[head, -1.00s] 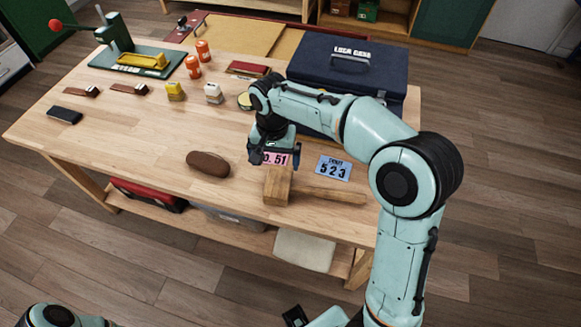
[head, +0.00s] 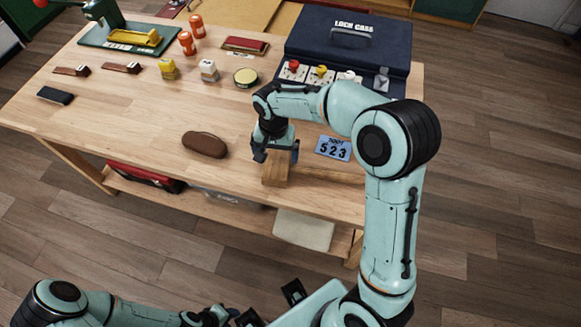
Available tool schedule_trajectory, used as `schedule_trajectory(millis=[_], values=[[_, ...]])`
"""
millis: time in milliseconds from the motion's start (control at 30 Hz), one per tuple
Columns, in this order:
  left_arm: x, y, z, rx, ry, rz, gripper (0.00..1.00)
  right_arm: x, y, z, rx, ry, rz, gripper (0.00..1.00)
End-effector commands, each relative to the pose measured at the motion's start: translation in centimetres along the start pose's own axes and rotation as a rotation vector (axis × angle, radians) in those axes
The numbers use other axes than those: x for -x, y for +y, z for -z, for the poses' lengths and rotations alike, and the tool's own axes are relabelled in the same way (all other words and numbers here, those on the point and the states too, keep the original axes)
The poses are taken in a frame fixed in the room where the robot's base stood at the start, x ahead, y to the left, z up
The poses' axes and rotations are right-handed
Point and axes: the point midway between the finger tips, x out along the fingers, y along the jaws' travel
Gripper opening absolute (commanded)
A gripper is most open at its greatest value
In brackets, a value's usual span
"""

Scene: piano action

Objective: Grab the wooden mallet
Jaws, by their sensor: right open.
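The wooden mallet lies on the workbench near its front edge. Its block head (head: 276,174) is under my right gripper, and its handle (head: 335,176) runs to the right, partly behind my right arm. My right gripper (head: 276,155) points down, open, with its fingertips apart at the top of the mallet head. I cannot tell whether they touch it. My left gripper (head: 218,315) is at the bottom edge, away from the bench, and too unclear to read its jaws.
A blue ticket (head: 333,148) lies just behind the handle. A brown oval case (head: 205,144) lies left of the mallet. A dark blue case (head: 345,45) stands behind my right arm, with small knobbed pieces (head: 292,71) in front. The bench's front left (head: 110,125) is clear.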

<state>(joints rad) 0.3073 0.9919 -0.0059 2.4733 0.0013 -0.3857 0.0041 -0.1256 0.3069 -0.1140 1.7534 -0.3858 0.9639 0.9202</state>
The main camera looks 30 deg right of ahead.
Motion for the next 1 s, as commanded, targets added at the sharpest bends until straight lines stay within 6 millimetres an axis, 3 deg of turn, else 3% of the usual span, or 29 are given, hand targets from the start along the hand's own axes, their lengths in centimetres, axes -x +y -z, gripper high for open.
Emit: schedule_trajectory(millis=[100,233,867,1000], values=[[-0.1,0.0,0.0,0.0,0.0,0.0,0.43,-2.0,0.2,-0.1,0.0,-0.004,-0.004,1.0],[-0.1,-0.1,0.0,0.0,0.0,0.0,0.43,-3.2,0.1,-0.1,0.001,-0.002,-0.002,1.0],[-0.4,-0.2,-0.1,0.001,-0.002,0.001,0.43,-3.6,0.1,-0.1,0.001,-0.001,-0.001,1.0],[-0.3,-0.1,-0.1,0.001,-0.002,0.001,0.43,-3.6,0.1,-0.1,0.001,-0.001,0.0,0.54]])
